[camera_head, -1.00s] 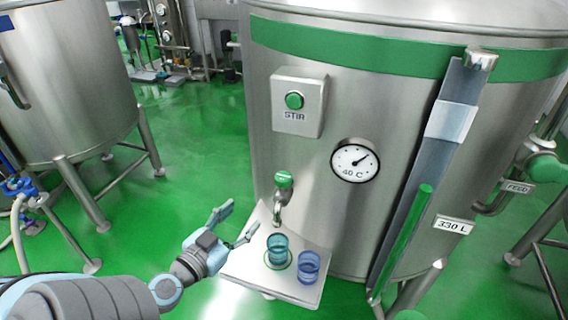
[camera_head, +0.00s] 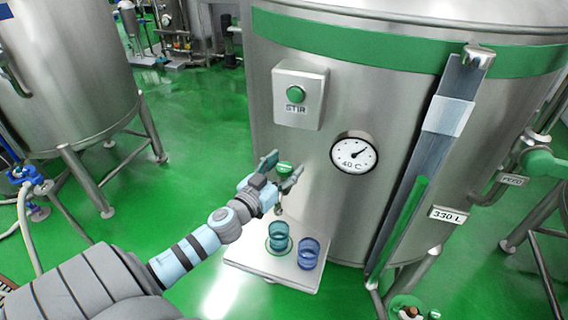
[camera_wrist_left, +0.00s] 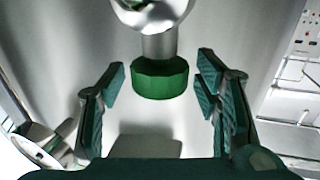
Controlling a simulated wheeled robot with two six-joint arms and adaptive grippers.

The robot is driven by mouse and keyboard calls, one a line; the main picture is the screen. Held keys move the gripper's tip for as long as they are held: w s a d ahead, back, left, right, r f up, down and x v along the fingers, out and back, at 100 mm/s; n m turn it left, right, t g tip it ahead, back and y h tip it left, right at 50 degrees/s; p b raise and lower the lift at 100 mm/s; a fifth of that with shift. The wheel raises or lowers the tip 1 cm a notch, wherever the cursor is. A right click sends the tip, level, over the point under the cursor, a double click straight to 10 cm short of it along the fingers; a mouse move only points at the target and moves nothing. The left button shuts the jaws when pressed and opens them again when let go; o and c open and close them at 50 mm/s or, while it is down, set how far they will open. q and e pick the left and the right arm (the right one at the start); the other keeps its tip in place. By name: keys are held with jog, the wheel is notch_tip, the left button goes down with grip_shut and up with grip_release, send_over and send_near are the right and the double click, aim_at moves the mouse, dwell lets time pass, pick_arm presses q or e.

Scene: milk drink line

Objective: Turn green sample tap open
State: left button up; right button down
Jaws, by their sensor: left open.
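The green sample tap knob (camera_head: 284,168) sits on the front of the steel tank, above the small shelf. In the left wrist view the green knob (camera_wrist_left: 159,79) hangs from a steel stem between my two fingers, with a gap on each side. My left gripper (camera_head: 283,166) is open around the knob, and its fingers also show in the left wrist view (camera_wrist_left: 161,88). The tap's spout is mostly hidden behind the gripper in the head view. My right gripper is not in view.
Below the tap, a steel shelf (camera_head: 254,259) holds a teal cup (camera_head: 279,237) and a blue cup (camera_head: 309,254). A STIR button box (camera_head: 299,95) and a dial gauge (camera_head: 354,153) are on the tank above. Another tank (camera_head: 65,70) stands at the left.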

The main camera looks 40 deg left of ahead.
pick_arm(q)
jog(key=c, duration=1.2)
jog(key=shift+o, duration=0.2)
jog(key=shift+f+n+y, duration=0.1)
jog(key=shift+n+y, duration=0.2)
jog(key=shift+y, duration=0.2)
jog(key=n+y+b, duration=0.1)
jog(key=n+g+y, duration=0.1)
jog(key=y, duration=0.1)
jog(key=shift+d+f+n+y+b, duration=0.1)
jog(key=shift+n+y+b, duration=0.2)
jog(key=shift+b, duration=0.1)
jog(key=n+g+y+b, duration=0.6)
jog(key=g+b, duration=0.1)
jog(key=b, duration=0.3)
jog(key=n+g+y+b, duration=0.6)
jog(key=n+g+b, duration=0.1)
jog(key=b, duration=0.4)
jog(key=shift+f+g, duration=0.1)
jog(key=shift+g, duration=0.6)
jog(key=shift+r+n+g+b, duration=0.2)
jog(key=shift+n+g+b, duration=0.85)
jog(key=shift+g, duration=0.55)
